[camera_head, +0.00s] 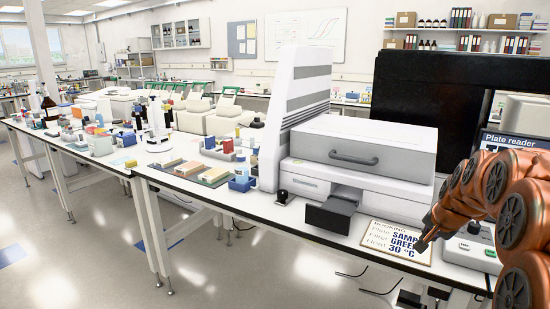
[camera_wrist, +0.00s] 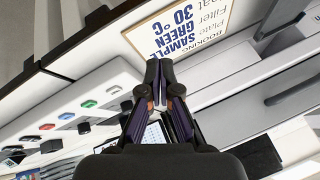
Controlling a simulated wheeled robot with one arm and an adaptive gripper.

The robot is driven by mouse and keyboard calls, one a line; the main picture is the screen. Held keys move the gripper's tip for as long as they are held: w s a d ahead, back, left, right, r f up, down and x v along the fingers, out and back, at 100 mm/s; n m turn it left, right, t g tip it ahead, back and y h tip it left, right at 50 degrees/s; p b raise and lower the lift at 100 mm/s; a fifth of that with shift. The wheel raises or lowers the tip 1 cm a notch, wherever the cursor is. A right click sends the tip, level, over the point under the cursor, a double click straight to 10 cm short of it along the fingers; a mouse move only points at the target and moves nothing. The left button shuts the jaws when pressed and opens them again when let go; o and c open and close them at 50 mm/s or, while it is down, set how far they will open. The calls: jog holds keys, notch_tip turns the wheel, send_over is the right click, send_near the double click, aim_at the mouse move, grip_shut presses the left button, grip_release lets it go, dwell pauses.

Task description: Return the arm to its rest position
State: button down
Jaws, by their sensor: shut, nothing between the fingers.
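My arm, with orange-brown links, enters at the right edge of the head view. My gripper (camera_head: 421,246) is at its end, over the booking sign near the bench front. In the wrist view my gripper (camera_wrist: 160,65) has its two dark fingers together with nothing between them. The booking sign (camera_head: 385,240) reads "SAMPLE GREEN 30 °C" and lies on the bench; it also shows in the wrist view (camera_wrist: 205,18), just beyond the fingertips. I cannot tell whether the fingertips touch it.
A large white instrument (camera_head: 365,140) with a dark extended tray (camera_head: 330,216) stands left of the sign. A control box with buttons (camera_head: 470,251) is beside my arm. A black unit (camera_head: 440,90) stands behind. The floor (camera_head: 90,250) in front of the bench is largely clear.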

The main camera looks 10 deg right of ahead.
jog(key=s+a+f+n+g+y, duration=0.15)
jog(key=s+a+n, duration=0.4)
jog(key=a, duration=0.75)
jog(key=s+a+f+n+g, duration=0.1)
jog(key=s+a, duration=0.4)
jog(key=s, duration=0.5)
jog(key=s+a+f+n+g+p, duration=0.1)
jog(key=s+a+n+g, duration=0.2)
jog(key=s, duration=0.7)
jog(key=s+a+f+n+g, duration=0.2)
jog(key=s+a, duration=0.4)
jog(key=s, duration=0.4)
jog(key=shift+a+g+y+p, duration=0.3)
jog(key=shift+g+y, duration=0.05)
